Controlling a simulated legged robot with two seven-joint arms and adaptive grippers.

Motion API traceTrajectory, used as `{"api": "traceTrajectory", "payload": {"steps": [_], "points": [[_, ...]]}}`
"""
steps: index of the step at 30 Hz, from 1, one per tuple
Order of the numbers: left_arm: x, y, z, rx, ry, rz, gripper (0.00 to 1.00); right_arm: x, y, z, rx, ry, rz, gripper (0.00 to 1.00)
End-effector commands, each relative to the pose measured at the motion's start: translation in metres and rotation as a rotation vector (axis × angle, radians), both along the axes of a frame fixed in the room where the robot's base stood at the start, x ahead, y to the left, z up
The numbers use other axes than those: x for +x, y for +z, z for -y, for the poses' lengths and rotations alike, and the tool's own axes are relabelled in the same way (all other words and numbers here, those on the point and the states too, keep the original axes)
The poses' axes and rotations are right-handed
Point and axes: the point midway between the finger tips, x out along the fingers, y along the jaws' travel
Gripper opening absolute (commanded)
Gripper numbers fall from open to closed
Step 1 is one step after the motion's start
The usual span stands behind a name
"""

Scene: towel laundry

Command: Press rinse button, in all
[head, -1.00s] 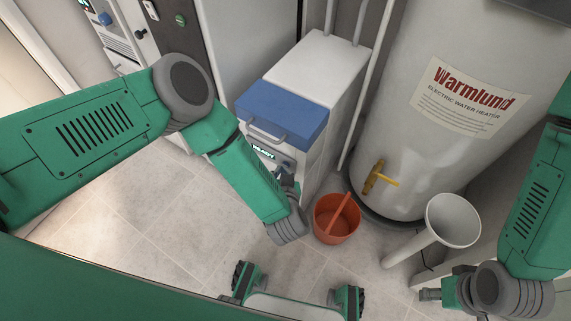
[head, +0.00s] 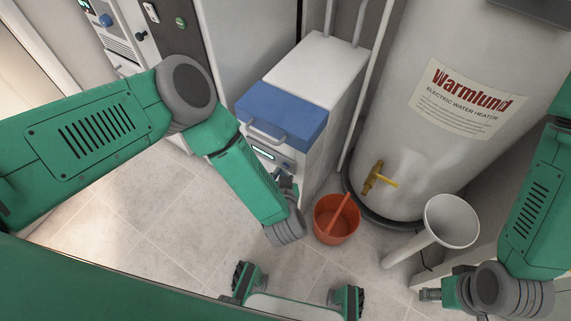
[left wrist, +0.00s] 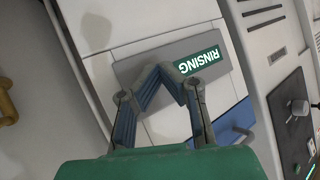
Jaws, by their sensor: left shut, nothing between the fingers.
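The white machine (head: 318,75) has a blue lid section (head: 285,110) with a handle. Below it is a grey control panel with a lit display (head: 263,152). In the left wrist view the display (left wrist: 198,60) is green and reads RINSING. My left gripper (head: 287,180) is at the panel, and its fingers (left wrist: 168,78) are shut and empty, tips over the panel beside the display. The button is hidden behind the fingers; I cannot tell whether the tips touch it. My right gripper (head: 430,295) is at the lower right, away from the machine, its jaws too small to judge.
An orange bucket (head: 325,225) stands on the floor beside the machine. The water heater (head: 430,100) with a brass tap (head: 372,180) is to the right, and a white funnel-shaped stand (head: 452,222) is near my right arm. Floor at the left is clear.

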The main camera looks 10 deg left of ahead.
Motion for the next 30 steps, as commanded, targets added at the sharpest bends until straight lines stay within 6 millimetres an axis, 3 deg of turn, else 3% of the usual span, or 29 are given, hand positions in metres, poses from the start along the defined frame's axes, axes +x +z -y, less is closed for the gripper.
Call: {"api": "traceTrajectory", "payload": {"steps": [16,30], "points": [[-0.01,0.0,-0.004,0.0,-0.001,-0.002,0.0,0.0,0.007,0.0,0.0,0.0,0.0,0.4],[-0.05,0.001,-0.019,0.0,0.0,-0.002,0.0,0.0,0.03,0.0,0.0,0.0,0.0,0.4]]}}
